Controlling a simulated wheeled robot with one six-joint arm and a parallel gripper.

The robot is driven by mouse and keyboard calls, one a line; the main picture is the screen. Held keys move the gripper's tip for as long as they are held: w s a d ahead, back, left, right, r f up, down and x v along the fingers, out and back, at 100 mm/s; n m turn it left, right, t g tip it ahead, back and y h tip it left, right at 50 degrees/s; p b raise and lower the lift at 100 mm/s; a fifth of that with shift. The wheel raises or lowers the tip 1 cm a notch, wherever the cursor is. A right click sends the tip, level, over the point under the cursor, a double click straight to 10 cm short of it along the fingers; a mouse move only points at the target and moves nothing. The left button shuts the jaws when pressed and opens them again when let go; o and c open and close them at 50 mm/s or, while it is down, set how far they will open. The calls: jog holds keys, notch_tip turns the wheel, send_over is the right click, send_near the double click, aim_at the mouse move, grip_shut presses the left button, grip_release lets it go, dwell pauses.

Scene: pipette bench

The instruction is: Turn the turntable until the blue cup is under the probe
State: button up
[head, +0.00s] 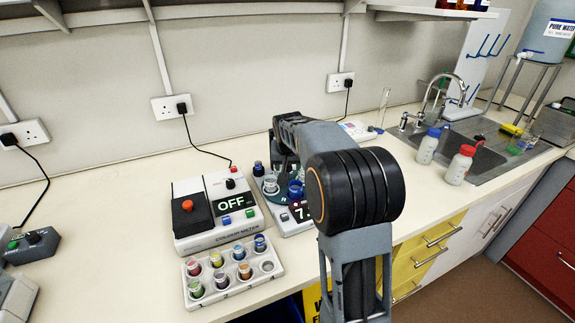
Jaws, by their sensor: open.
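The turntable (281,197) is a dark teal disc on a white instrument, partly covered by my arm. A blue cup (295,189) stands on its right part, beside my forearm. A pale, clear cup (270,185) stands at its left. A dark cup-like piece (258,168) is at the far left edge. My gripper (287,168) hangs down over the back of the turntable, mostly hidden by my forearm; it is open. I cannot make out the probe among the dark parts there, nor whether the gripper touches anything.
A colour meter (212,207) reading OFF stands left of the turntable. In front of it a white rack (262,283) holds several coloured vials. A blue-capped bottle (428,148), a red-capped bottle (457,168) and a sink (478,152) are at the right.

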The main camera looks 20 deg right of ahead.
jog(key=shift+f, duration=0.15)
grip_shut()
dwell(0.5)
